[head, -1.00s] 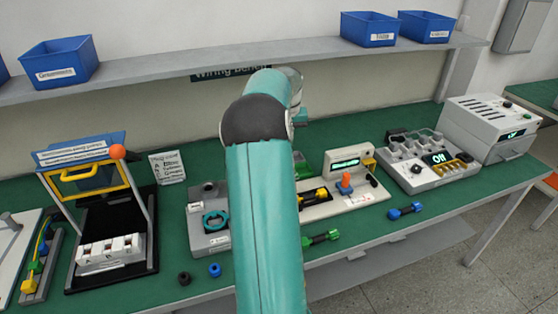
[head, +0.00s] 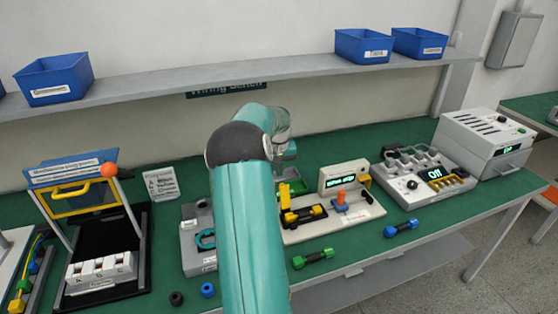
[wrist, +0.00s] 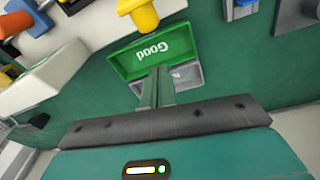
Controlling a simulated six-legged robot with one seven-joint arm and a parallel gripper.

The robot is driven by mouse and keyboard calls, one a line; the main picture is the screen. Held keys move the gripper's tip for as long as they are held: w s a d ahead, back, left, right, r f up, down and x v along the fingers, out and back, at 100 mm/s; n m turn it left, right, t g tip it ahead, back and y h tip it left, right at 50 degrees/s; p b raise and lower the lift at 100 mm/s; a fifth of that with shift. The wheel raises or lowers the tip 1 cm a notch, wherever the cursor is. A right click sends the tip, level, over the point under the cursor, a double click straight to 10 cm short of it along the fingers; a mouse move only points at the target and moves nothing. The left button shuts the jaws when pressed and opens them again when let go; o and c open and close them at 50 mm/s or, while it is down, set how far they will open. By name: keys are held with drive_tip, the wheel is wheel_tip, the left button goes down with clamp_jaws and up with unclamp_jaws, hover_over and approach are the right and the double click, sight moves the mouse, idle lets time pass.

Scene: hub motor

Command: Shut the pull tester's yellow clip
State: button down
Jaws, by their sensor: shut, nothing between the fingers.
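The pull tester (head: 325,225) is a white base with a small lit display (head: 342,182) and an orange knob (head: 341,200). Its yellow clip (head: 285,195) appears to stand upright at the left end, beside a yellow-and-black connector (head: 305,214) lying on the base. In the wrist view a yellow part (wrist: 140,12), probably the clip, shows at the top edge. My gripper (wrist: 158,72) is shut and empty, in front of an open green box marked "Good" (wrist: 155,50). My arm hides the fingers in the head view.
A green-and-black connector (head: 313,258) and a blue one (head: 402,228) lie along the front edge. A grey device (head: 198,262) is left of the tester, partly behind my arm. A device reading "Off" (head: 425,178) stands to the right. A shelf (head: 220,84) runs above.

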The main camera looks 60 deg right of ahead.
sight(284, 196)
drive_tip(key=s+a, duration=0.1)
drive_tip(key=s+a+f, duration=0.1)
drive_tip(key=a, duration=0.1)
idle(0.4)
drive_tip(key=shift+s, duration=0.1)
drive_tip(key=shift+r, duration=0.15)
